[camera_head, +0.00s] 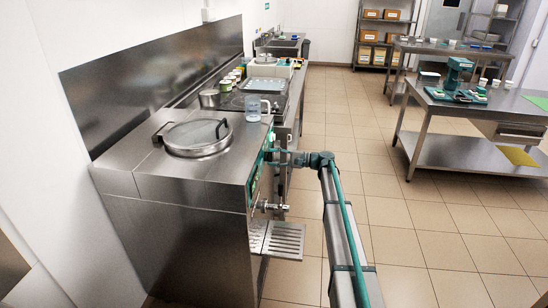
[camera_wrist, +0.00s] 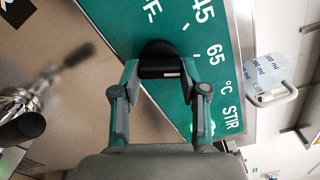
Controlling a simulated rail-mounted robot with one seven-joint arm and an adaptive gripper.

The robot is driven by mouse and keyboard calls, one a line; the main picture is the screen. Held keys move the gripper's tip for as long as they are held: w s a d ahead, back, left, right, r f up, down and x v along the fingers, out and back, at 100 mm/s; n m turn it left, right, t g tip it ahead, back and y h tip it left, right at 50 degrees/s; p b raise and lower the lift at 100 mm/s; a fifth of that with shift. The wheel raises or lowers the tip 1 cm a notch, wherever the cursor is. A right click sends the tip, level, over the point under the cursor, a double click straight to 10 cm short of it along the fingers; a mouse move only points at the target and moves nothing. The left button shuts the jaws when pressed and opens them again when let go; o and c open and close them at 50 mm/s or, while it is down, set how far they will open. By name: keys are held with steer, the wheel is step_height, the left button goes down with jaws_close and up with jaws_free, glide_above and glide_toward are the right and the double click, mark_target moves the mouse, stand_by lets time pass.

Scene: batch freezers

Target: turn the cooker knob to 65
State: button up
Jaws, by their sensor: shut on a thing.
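The cooker is the steel machine (camera_head: 185,180) with a round lid on top. Its green front panel (camera_wrist: 115,25) shows in the wrist view with the white markings 45, 65, °C and STIR; another label is partly cut off. The black knob (camera_wrist: 158,58) sits on this panel between my fingertips. My gripper (camera_wrist: 160,68) is shut on the knob, with a finger on each side. In the head view my gripper (camera_head: 272,158) reaches the cooker's front from the right; the knob is too small to make out there. I cannot tell exactly which marking the knob points to.
A tap (camera_head: 270,207) and a slotted drip shelf (camera_head: 284,240) are below the panel. A clear measuring jug (camera_head: 252,110) stands behind the cooker's lid (camera_head: 197,136). A steel table (camera_head: 455,150) stands at right. Tiled floor between is free apart from my arm.

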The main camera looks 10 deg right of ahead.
stand_by(0.3)
steer(key=o, duration=1.1)
steer(key=shift+o, duration=0.2)
steer(key=shift+d, duration=0.1)
steer(key=v, duration=1.2)
